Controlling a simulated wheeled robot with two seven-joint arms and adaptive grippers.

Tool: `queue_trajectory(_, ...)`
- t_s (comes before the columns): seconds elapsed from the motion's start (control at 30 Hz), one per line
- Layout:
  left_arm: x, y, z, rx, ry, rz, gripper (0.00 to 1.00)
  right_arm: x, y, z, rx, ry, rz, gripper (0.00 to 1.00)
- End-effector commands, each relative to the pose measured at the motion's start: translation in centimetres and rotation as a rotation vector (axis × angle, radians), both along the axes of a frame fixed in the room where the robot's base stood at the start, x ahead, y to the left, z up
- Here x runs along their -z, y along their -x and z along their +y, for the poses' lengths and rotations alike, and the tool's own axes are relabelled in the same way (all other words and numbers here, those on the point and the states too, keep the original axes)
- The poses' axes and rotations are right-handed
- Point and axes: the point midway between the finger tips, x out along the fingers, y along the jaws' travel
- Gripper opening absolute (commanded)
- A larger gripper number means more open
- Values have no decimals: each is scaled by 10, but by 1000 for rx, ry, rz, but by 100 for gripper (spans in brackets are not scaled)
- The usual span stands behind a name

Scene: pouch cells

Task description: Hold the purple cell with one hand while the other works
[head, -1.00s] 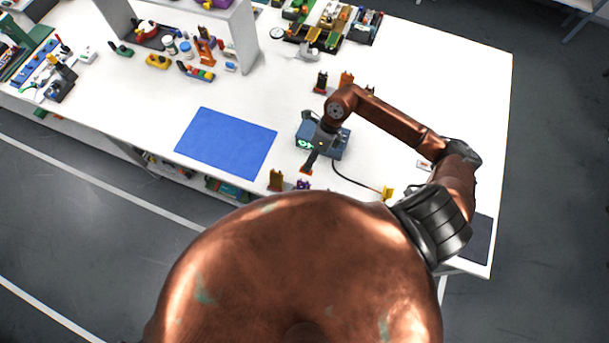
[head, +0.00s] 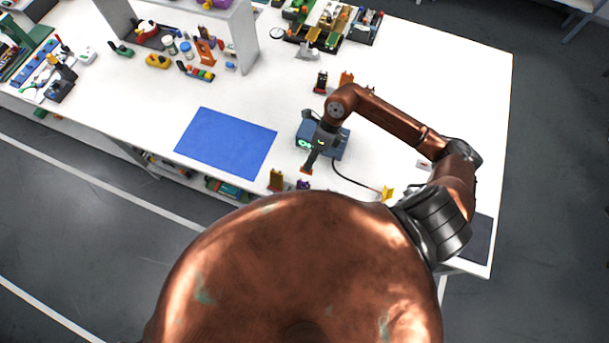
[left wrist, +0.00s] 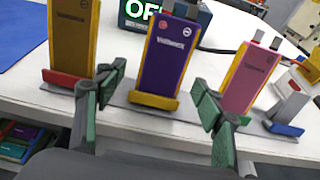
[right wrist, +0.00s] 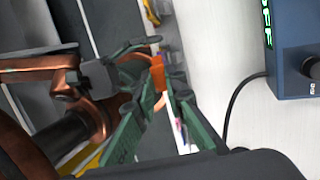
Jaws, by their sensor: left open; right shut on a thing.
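The purple cell (left wrist: 165,60) stands nearly upright in a yellow-footed holder in the left wrist view; a bit of it shows in the head view (head: 303,184). My left gripper (left wrist: 150,90) is open, its green fingers apart on either side of the cell's lower part, nearer the camera. I cannot tell whether they touch it. My right gripper (right wrist: 157,85) is shut on a small orange thing (right wrist: 158,72), mostly hidden by the fingers. In the head view the right gripper (head: 309,162) points down just behind the purple cell. My left arm is hidden there by my own body.
A mustard cell (left wrist: 74,40) stands left of the purple one, a magenta cell (left wrist: 250,75) right. A blue box (head: 335,143) with a lit green display stands behind, its cable running right to a yellow piece (head: 387,192). A blue mat (head: 226,141) lies clear on the white table.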

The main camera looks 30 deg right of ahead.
Motion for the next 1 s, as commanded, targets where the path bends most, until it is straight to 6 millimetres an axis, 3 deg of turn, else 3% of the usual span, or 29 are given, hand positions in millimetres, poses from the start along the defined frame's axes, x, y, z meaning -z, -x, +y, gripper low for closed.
queue_trajectory(1.0, -15, 36, 42, 0, 0, 1, 62, -13, 0, 0, 0, -1, -1, 1)
